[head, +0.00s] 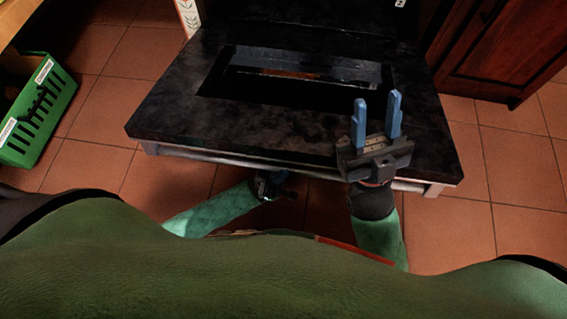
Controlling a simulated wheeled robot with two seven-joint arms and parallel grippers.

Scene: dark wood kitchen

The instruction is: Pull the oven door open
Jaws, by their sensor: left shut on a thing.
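The black oven door (165,110) is swung down, lying out toward me with its dark window (290,95) facing up. A pale handle bar (215,157) runs along its near edge. My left gripper (279,178) is at the bar, left of its middle, and is shut on it; its fingertips are partly hidden under the door edge. My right gripper (377,119) is over the right part of the door, its two blue fingers apart, with nothing between them.
A green crate (52,112) stands on the tiled floor at the left. A dark wood cabinet (500,50) is at the upper right, close to the door's right side. Bare tiles (500,160) lie right of the door.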

